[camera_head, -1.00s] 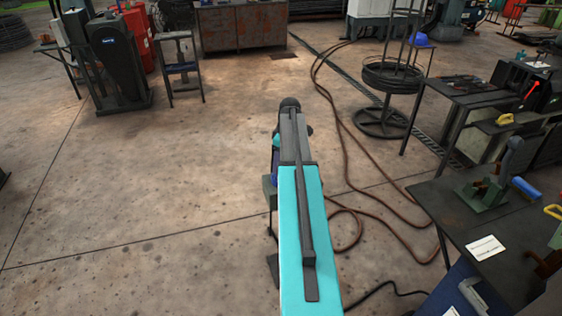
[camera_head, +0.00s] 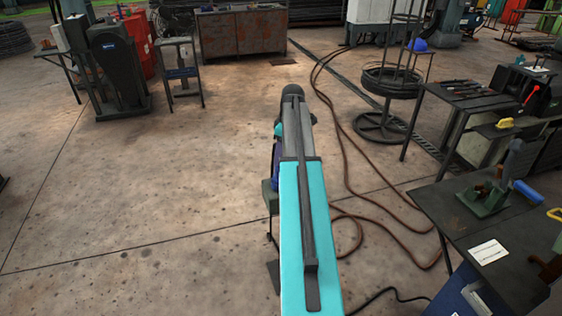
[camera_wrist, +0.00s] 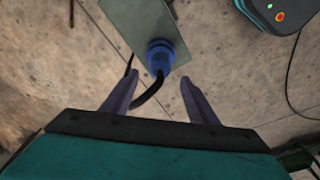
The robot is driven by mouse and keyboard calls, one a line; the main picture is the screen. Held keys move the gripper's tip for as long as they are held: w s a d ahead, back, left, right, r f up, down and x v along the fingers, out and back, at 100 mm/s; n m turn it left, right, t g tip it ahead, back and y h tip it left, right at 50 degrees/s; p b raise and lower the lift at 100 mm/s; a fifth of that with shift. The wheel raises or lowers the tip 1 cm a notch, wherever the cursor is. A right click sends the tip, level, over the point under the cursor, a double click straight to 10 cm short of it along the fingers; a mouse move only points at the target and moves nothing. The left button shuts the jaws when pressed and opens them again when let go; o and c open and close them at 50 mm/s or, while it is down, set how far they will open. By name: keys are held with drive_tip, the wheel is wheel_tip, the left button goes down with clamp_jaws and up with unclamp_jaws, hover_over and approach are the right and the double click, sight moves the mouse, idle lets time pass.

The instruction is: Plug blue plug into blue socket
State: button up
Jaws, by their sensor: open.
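In the wrist view a blue plug (camera_wrist: 160,56) with a black cable (camera_wrist: 147,92) sits at the lower end of a grey-green panel (camera_wrist: 137,22). I cannot tell whether it is seated in a socket there. My gripper (camera_wrist: 158,78) is open, with its two dark fingers spread to the left and right of the cable. The plug lies just past the fingertips, between their lines, and nothing is held. No separate blue socket can be made out. In the head view my arm hides the gripper and most of the panel area.
In the wrist view a dark teal unit with lit buttons (camera_wrist: 275,12) is at the upper right, with a thin cable. In the head view a dark workbench (camera_head: 450,215) stands at the right and a wire-coil stand (camera_head: 385,80) behind it. Open concrete floor (camera_head: 150,190) lies left.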

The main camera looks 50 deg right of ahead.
wheel_tip(320, 180, up, 7)
drive_tip(key=s+b, duration=0.1)
drive_tip(key=shift+d+r, duration=0.2)
idle(0.9)
